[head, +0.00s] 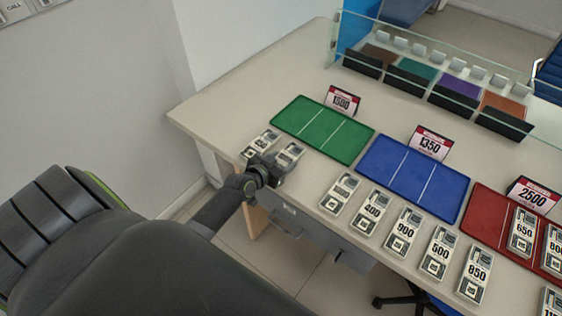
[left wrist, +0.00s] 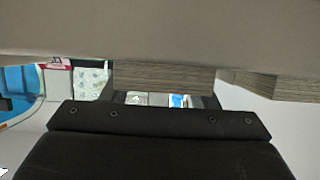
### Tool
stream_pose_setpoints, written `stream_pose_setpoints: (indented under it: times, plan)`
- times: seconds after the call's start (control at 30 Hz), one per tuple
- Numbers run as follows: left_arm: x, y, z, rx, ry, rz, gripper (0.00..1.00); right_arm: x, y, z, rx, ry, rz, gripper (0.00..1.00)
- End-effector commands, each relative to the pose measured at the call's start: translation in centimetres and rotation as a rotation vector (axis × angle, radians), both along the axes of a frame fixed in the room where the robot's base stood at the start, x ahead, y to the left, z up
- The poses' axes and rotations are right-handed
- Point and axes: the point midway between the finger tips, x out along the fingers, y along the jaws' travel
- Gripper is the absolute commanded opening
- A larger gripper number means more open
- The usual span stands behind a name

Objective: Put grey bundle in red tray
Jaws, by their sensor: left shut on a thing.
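The red tray (head: 487,216) lies on the counter at the right, by a 2500 sign, and holds bundles marked 650 (head: 522,232) and 800 (head: 554,246). My left gripper (head: 270,172) is low at the counter's front edge, shut on a bundle (head: 289,155) below the green tray. Its label is unreadable and my gripper partly covers it. Another bundle (head: 262,143) lies just left of it. In the left wrist view, a striped grey-brown block (left wrist: 165,78) shows close up above dark gripper parts; I cannot tell whether it is the held bundle. My right gripper is not in view.
A green tray (head: 312,131) and a blue tray (head: 402,182) lie left of the red tray, both empty. Several bundles, such as 400 (head: 372,211) and 900 (head: 404,233), line the front edge. A glass screen (head: 430,58) stands behind. The counter's left end is clear.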

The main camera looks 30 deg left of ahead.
Motion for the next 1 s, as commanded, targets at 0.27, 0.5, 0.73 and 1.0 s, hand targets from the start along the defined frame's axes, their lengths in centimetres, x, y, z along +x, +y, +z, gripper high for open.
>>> stream_pose_setpoints:
  times: [0.27, 0.5, 0.73, 1.0]
  plan:
    - [0.0, 0.0, 0.0, 0.0, 0.0, 0.0, 0.76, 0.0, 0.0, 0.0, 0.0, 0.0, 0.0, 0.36]
    - [0.0, 0.0, 0.1, 0.0, 0.001, 0.0, 0.76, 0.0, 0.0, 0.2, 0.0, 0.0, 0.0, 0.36]
    - [-2.1, 0.2, 0.8, 0.001, 0.001, -0.003, 0.76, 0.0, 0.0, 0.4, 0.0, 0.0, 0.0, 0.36]
    - [-6.6, 0.7, 2.6, 0.002, 0.001, -0.003, 0.76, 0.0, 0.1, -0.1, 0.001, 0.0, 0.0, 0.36]
